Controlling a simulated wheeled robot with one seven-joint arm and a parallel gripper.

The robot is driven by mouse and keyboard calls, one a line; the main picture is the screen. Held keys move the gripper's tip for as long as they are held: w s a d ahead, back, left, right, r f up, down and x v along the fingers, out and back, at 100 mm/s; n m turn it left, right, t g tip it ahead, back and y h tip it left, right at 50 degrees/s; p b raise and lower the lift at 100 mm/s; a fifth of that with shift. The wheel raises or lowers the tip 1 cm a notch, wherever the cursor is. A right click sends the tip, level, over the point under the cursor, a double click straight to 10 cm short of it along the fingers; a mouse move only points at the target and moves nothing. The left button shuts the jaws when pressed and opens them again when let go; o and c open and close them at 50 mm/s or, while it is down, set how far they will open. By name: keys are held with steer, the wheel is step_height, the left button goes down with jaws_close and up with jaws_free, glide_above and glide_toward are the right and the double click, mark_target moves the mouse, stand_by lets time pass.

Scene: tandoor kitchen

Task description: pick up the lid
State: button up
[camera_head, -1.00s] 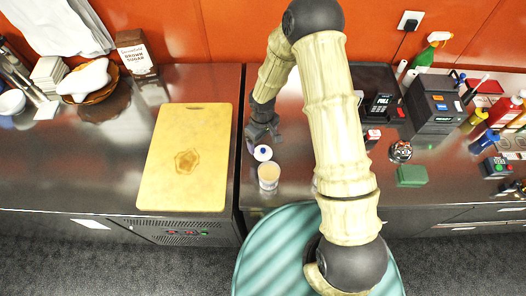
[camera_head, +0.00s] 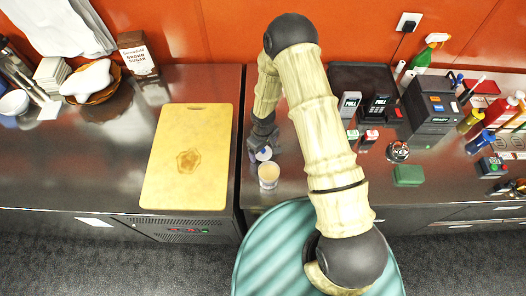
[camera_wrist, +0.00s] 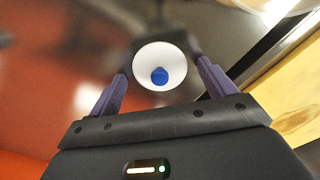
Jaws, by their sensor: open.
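The lid (camera_wrist: 147,58) is a small white disc with a blue knob. In the wrist view it lies ahead of my gripper (camera_wrist: 160,92), centred between the two spread fingers. My gripper is open, and nothing is clasped in it. In the head view the lid (camera_head: 263,154) shows on the dark counter just below my gripper (camera_head: 262,141), partly covered by it. Whether the fingers are level with the lid is hard to tell.
A cup with beige contents (camera_head: 269,173) stands close in front of the lid. A yellow cutting board (camera_head: 165,190) lies to the left, across a counter gap. Card terminals (camera_head: 378,108) and a green block (camera_head: 408,175) are to the right.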

steer(key=c, duration=1)
steer(key=shift+r, duration=0.1)
steer(key=shift+r, duration=0.15)
jaws_close()
step_height(320, 180, up, 10)
steer(key=b, duration=0.2)
steer(key=shift+f+b, duration=0.2)
steer(key=shift+b, duration=0.1)
